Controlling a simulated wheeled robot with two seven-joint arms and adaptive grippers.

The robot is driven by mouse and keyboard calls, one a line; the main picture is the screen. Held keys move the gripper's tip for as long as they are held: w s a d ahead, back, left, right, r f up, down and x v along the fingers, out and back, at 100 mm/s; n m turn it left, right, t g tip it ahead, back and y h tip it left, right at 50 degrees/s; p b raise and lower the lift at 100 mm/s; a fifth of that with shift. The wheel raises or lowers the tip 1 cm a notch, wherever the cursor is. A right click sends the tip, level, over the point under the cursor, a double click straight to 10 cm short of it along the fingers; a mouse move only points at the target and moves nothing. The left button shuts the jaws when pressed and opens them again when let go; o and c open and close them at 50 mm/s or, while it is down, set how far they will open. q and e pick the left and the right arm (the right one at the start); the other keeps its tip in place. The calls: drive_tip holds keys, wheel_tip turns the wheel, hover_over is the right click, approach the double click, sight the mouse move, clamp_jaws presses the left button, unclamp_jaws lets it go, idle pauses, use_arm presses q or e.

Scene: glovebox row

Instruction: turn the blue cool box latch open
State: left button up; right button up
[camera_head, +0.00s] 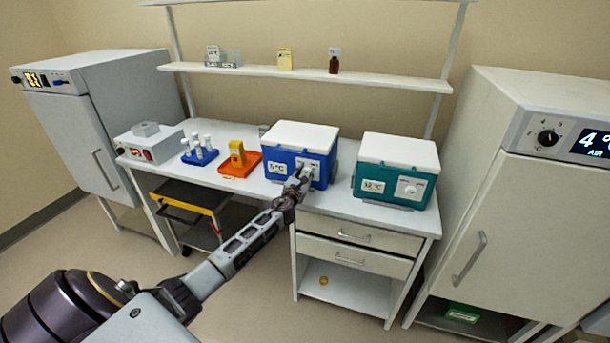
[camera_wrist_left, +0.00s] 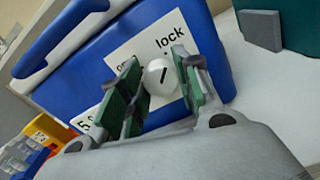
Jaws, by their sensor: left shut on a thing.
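The blue cool box (camera_head: 292,165) with a white lid stands on the bench, its front marked 5 °C. Its round white latch knob (camera_wrist_left: 160,77) has a dark line that slants up to the right in the left wrist view. The plate (camera_wrist_left: 140,50) behind the knob reads "lock" at its upper right; the other word is partly hidden by a finger. My left gripper (camera_head: 302,177) is at the front of the box. In the head view the gripper hides the knob. My right gripper is not in view.
A teal cool box (camera_head: 395,183) with its own latch knob stands to the right. An orange tray (camera_head: 226,170) with a yellow device and a blue tube rack (camera_head: 199,156) stand to the left. A shelf (camera_head: 310,79) runs above the bench.

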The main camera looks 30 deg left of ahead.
use_arm(q)
drive_tip(key=shift+n, duration=0.3)
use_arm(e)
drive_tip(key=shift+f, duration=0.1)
use_arm(q)
drive_tip(key=n+b, duration=0.1)
drive_tip(key=n, duration=0.4)
drive_tip(key=shift+a+f, duration=0.1)
drive_tip(key=shift+n+b, duration=0.4)
drive_tip(key=shift+n, duration=0.6)
drive_tip(key=n, duration=0.2)
drive_tip(key=shift+n, duration=0.4)
drive_tip(key=n+b, duration=0.1)
drive_tip(key=n, duration=0.3)
drive_tip(key=shift+a+f+n, duration=0.1)
drive_tip(key=shift+n, duration=0.2)
drive_tip(key=shift+s+n, duration=0.1)
drive_tip(key=shift+n, duration=1.2)
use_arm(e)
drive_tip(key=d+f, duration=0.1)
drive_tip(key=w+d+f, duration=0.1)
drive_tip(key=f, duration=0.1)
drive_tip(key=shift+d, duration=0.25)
use_arm(q)
drive_tip(key=shift+n, duration=0.3)
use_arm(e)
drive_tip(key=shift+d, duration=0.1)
